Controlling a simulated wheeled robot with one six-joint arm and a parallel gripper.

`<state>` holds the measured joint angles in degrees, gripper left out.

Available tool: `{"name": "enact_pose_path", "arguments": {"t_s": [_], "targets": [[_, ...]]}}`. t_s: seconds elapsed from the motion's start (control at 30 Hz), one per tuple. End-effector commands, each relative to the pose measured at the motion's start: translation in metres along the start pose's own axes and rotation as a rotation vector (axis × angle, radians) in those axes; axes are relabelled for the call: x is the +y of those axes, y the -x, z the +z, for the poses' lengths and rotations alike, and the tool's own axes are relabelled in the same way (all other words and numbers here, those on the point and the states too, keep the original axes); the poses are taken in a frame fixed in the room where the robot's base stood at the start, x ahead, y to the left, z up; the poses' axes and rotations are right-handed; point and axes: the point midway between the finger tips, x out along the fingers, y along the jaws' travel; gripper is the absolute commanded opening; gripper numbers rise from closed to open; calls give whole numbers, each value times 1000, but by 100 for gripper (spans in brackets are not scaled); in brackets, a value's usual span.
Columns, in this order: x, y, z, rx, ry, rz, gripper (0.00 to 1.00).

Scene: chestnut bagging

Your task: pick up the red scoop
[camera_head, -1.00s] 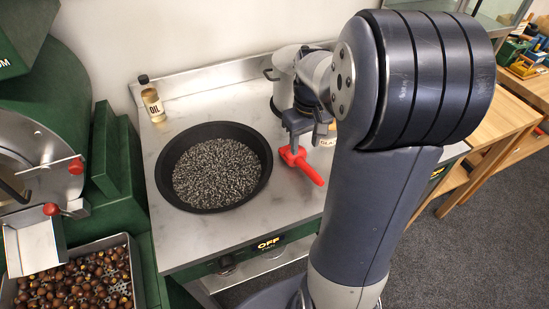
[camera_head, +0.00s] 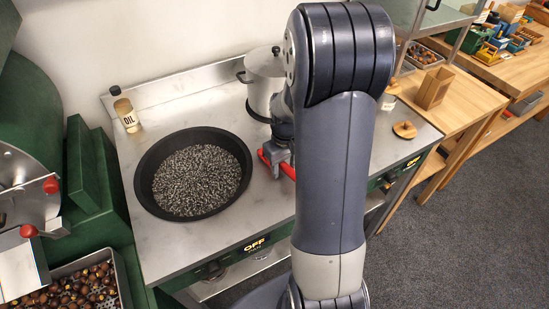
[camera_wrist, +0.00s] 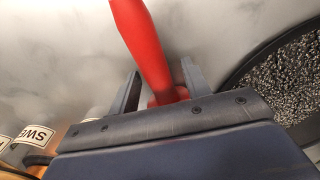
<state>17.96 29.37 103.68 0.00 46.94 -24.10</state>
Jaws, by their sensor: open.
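The red scoop (camera_head: 289,171) lies on the steel worktop, right of the black pan, mostly hidden in the head view by my arm and gripper. In the wrist view its red handle (camera_wrist: 143,42) runs from the top edge down between my fingers. My gripper (camera_head: 277,152) is low over the scoop. In the wrist view my gripper (camera_wrist: 160,70) is open, with one finger on each side of the handle. A gap shows beside the left finger; the right finger is closer. The scoop's far end is hidden behind the gripper body.
The black pan (camera_head: 143,178) of dark gravel-like pieces is close left of the gripper. A steel pot (camera_head: 262,78) stands behind it and an oil bottle (camera_head: 126,113) at back left. A wooden lid (camera_head: 404,130) lies to the right. The front worktop is clear.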

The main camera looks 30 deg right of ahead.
Motion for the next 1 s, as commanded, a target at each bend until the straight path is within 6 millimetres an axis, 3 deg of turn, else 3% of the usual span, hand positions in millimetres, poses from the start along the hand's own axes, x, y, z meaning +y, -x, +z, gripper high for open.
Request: {"name": "enact_pose_path", "arguments": {"t_s": [0.1,0.67,1.0], "targets": [[0,0,0,0,0,0,45],[0,0,0,0,0,0,0],[0,4,0,1,0,1,0]]}}
